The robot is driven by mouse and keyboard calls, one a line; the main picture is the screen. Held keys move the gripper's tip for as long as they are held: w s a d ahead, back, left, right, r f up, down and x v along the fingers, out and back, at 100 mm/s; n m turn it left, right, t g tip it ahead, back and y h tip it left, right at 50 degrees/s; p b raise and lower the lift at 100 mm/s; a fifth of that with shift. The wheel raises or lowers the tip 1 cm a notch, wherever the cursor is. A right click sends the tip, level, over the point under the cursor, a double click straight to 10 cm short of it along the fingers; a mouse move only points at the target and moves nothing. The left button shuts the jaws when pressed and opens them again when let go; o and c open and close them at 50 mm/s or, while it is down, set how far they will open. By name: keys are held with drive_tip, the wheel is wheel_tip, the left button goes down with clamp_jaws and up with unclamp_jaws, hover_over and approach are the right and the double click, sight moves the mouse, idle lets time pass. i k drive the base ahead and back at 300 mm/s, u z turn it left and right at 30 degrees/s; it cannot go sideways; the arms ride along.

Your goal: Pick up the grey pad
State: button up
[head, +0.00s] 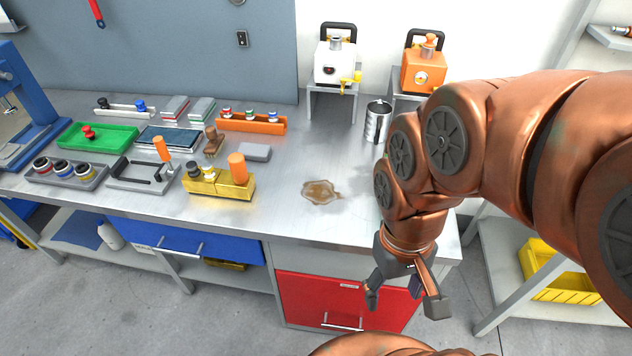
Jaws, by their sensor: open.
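The grey pad (255,152) is a small flat block lying on the metal workbench (290,190). It sits behind the gold block with the orange knob and in front of the orange tray. My gripper (405,303) is at the right, in front of the bench's front edge, pointing down. Its fingers are apart and nothing shows between them. It is well to the right of the pad and nearer to the camera. The pad is fully in view.
A gold block with an orange knob (222,183) stands just in front of the pad. A brown brush (213,142) lies to its left, an orange tray (252,123) behind. A brown spill (321,192) marks otherwise clear bench. A metal canister (377,122) stands near my arm.

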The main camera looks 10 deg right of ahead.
sight(253, 151)
drive_tip(key=u, duration=0.05)
drive_tip(key=k, duration=0.4)
drive_tip(key=u, duration=1.3)
drive_tip(key=i, duration=1.2)
drive_tip(key=z, duration=0.25)
